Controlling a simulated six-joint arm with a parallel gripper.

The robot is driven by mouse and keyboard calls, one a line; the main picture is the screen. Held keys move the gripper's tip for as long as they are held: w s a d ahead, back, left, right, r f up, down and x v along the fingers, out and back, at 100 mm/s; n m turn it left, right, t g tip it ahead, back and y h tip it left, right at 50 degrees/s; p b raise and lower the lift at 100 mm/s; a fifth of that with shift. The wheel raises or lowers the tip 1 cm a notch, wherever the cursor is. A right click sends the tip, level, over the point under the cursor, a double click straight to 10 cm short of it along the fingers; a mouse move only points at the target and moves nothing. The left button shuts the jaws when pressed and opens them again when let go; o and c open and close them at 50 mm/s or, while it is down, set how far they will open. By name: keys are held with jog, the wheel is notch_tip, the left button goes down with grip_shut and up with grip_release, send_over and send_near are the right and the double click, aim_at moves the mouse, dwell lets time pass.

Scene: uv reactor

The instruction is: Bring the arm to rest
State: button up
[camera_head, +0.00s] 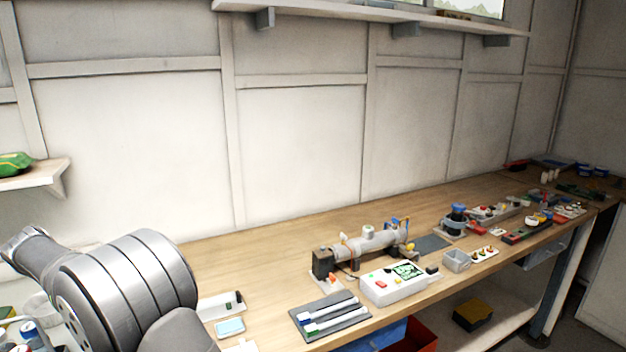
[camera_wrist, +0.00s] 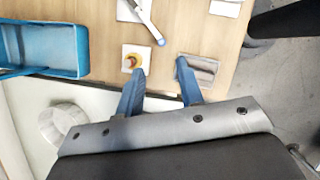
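My gripper (camera_wrist: 160,68) shows in the wrist view with its two blue fingers apart and bare table visible between them. It is open and holds nothing. The left finger's tip appears beside a white pad with a small orange-and-yellow item (camera_wrist: 132,60); the right tip overlaps the edge of a small grey tray (camera_wrist: 203,70). I cannot tell whether either finger touches them. In the head view my arm's grey links fill the lower left, and my gripper is out of view. The UV reactor (camera_head: 368,240) lies on the wooden bench (camera_head: 255,252), clear of my arm.
A white control box (camera_head: 392,287) and a dark tray with white tools (camera_head: 330,315) sit in front of the reactor. The wrist view shows a blue bin (camera_wrist: 82,45) and a white round container (camera_wrist: 62,125). The bench behind the reactor is clear.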

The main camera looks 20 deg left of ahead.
jog(key=v, duration=0.9)
jog(key=x, duration=1.8)
jog(key=shift+d+f, duration=0.15)
jog(key=shift+d, duration=0.05)
jog(key=shift+w+d+n+y, duration=0.1)
jog(key=shift+d+n+y, duration=0.5)
jog(key=shift+n, duration=0.5)
